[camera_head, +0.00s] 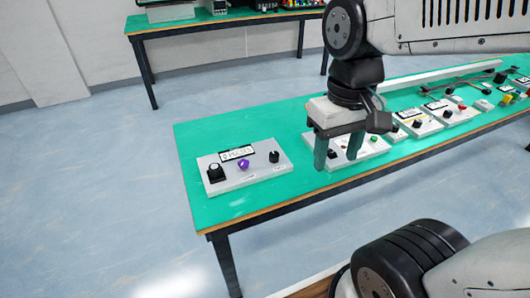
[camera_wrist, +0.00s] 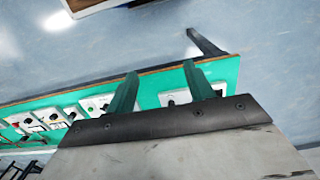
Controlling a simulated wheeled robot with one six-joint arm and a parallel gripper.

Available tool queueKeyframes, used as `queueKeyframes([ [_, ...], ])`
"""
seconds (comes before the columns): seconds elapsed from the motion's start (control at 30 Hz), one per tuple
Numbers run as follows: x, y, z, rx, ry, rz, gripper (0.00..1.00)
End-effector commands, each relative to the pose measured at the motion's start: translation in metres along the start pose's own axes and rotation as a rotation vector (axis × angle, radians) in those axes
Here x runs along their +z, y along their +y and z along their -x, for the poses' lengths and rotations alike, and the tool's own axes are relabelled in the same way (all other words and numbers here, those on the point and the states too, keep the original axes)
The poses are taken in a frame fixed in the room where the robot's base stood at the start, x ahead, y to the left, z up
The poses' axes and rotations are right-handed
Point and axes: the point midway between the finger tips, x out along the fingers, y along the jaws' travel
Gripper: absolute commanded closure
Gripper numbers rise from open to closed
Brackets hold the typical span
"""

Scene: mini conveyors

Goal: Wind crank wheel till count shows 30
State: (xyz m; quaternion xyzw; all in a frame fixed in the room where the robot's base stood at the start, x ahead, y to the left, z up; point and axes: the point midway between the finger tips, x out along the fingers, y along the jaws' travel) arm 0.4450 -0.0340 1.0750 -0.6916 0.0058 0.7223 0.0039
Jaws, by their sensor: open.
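A light grey control panel (camera_head: 258,180) lies on the near left end of the green table. It bears a display (camera_head: 236,153) whose digits are too small to read surely. A black crank-like knob (camera_head: 215,172) is at its left, a purple knob (camera_head: 243,164) in the middle and a black knob (camera_head: 274,156) at its right. I cannot tell which one is the crank wheel. My gripper (camera_head: 338,148) is open and empty, pointing down to the right of this panel, in front of another panel. In the wrist view its two green fingers (camera_wrist: 162,82) are spread apart.
The green table (camera_head: 200,140) carries several more panels with knobs and buttons to the right, partly hidden by my gripper. A second green table (camera_head: 225,18) with equipment stands behind. Bare tabletop surrounds the left panel. The blue floor (camera_head: 100,190) is clear at left.

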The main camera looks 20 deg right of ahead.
Motion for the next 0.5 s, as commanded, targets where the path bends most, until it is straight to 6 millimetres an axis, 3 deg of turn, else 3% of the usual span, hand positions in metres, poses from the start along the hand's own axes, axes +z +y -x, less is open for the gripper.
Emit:
queueKeyframes([
  [0.27,-0.081,0.005,-0.038,-0.010,-0.132,0.097,0.47],
  [0.5,-0.160,0.010,-0.092,-0.032,-0.168,0.283,0.47],
])
